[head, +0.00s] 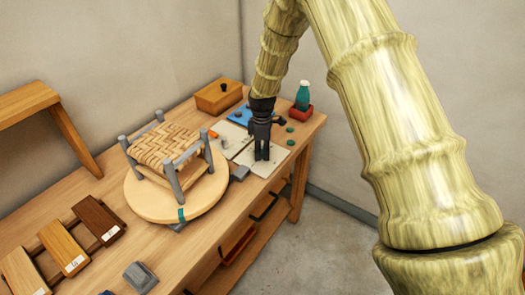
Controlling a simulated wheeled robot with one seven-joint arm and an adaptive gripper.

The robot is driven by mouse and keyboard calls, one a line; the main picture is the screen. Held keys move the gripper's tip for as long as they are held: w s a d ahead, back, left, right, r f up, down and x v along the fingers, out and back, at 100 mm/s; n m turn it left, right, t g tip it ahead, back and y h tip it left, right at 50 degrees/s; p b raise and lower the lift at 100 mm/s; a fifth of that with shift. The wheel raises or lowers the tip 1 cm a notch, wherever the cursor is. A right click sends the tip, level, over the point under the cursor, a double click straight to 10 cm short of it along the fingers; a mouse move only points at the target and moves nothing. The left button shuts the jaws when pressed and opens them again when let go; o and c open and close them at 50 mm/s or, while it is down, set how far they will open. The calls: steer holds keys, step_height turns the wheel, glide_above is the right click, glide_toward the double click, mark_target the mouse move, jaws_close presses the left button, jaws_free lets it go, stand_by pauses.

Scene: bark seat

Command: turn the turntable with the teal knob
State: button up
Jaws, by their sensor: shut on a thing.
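The turntable (150,205) is a round pale wooden disc on the workbench. A stool with grey posts and a woven seat (168,146) stands upright on it. A teal piece (181,214), seemingly the knob, shows at the disc's near rim. My gripper (262,155) points down over a pale mat at the right part of the bench, apart from the turntable and to its right. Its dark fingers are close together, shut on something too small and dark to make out.
A wooden box (218,96) and a teal bottle (303,96) in a red holder (299,111) stand at the back. Small teal discs (290,129) lie right of my gripper. A grey block (240,173) lies beside the turntable. Wood samples (98,218) and a grey object (140,277) occupy the front left.

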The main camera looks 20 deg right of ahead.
steer(key=m, duration=0.7)
steer(key=shift+w+r, duration=0.15)
steer(key=m, duration=0.8)
steer(key=shift+w+m, duration=0.1)
steer(key=shift+m, duration=0.2)
steer(key=m, duration=0.6)
steer(key=shift+r, duration=0.1)
steer(key=m, duration=0.6)
steer(key=shift+m+p, duration=0.35)
steer(key=shift+m, duration=0.05)
steer(key=o, duration=0.9)
steer(key=shift+o, duration=0.6)
